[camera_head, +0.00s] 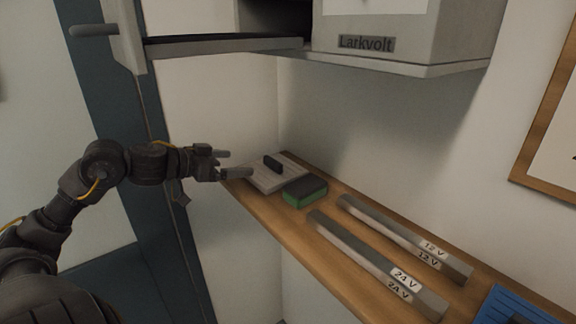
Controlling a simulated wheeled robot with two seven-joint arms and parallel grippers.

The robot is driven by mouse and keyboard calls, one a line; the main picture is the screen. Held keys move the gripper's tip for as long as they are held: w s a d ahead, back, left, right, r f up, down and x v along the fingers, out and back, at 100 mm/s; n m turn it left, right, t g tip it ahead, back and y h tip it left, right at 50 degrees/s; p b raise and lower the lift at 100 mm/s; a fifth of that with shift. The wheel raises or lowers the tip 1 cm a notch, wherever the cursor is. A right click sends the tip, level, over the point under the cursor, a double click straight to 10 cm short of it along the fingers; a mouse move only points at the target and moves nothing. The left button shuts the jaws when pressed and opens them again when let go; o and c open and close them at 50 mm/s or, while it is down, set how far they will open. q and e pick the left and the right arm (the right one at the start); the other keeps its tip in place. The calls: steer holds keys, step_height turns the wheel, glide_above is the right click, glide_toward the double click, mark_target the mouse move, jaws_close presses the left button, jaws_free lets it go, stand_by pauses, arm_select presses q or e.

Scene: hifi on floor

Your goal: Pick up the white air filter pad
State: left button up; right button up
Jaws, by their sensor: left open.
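The white air filter pad (281,180) is a pale, flat, square pad with a ribbed look. It lies at the far left end of the wooden shelf, and a dark block-like handle (272,164) stands up on it. My left gripper (239,163) comes in from the left. It is open, with its two fingers apart at the pad's left edge. I cannot tell whether the lower finger touches the pad. No object shows between the fingers. My right gripper is not in view.
A green and black sponge-like block (304,191) sits right beside the pad. Two grey bars labelled 12 V (401,237) and 24 V (375,264) lie nearer on the wooden shelf (330,286). A blue ribbed item (510,308) is at lower right. A Larkvolt cabinet (400,35) hangs above, its door open.

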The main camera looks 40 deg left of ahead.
mark_target(252, 177)
arm_select(q)
steer(key=shift+w, duration=0.2)
steer(key=shift+w+d+r, duration=0.1)
steer(key=shift+w+d, duration=0.15)
steer(key=shift+w, duration=0.1)
steer(key=x, duration=0.3)
steer(key=shift+w+d+p, duration=0.15)
steer(key=shift+w+p, duration=0.15)
steer(key=shift+p, duration=0.05)
steer(key=shift+w+f, duration=0.3)
steer(key=shift+w, duration=0.1)
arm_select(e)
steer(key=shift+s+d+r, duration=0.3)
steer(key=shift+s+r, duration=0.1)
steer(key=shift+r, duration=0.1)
arm_select(q)
steer(key=shift+w, duration=0.1)
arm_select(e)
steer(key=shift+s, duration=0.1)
